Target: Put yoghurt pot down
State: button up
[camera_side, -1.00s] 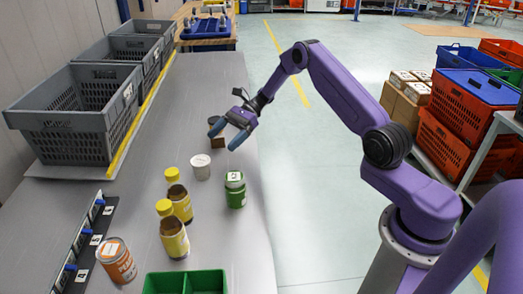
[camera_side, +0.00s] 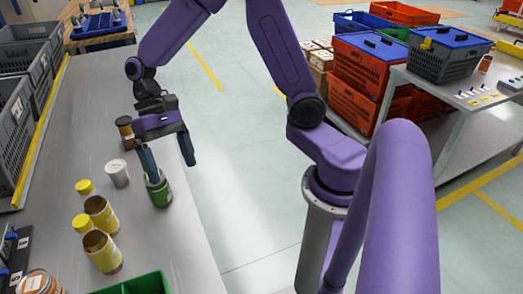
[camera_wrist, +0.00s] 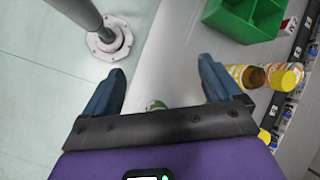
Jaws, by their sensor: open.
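A small white pot (camera_side: 117,173), which looks like the yoghurt pot, stands upright on the grey bench in the side view. A green jar (camera_side: 160,194) stands to its right, close to the bench's right edge. My gripper (camera_side: 172,172) points down over the green jar, with one finger overlapping the jar in the picture; I cannot tell whether they touch. In the wrist view my gripper (camera_wrist: 162,68) is spread wide with nothing between the fingertips. A bit of green (camera_wrist: 156,105) shows behind its crossbar, mostly hidden. The white pot is not visible there.
Yellow-and-brown containers (camera_side: 104,252) and an orange tin (camera_side: 40,283) stand nearer the camera. A green tray (camera_side: 140,285) is at the front. A dark jar (camera_side: 124,130) stands behind the white pot. Grey crates (camera_side: 14,125) line the left.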

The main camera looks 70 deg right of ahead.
jog(key=s+d+r+n+t+h, duration=0.1)
jog(key=s+d+n+t, duration=0.1)
jog(key=s+n, duration=0.5)
jog(key=s+d+r+n+t+h, duration=0.1)
jog(key=s+d+n, duration=0.4)
jog(key=s, duration=0.5)
jog(key=n+t+h, duration=0.1)
jog(key=n+t, duration=0.1)
jog(key=shift+s+d+n+h, duration=0.25)
jog(key=shift+n+h, duration=0.05)
jog(key=shift+n, duration=0.1)
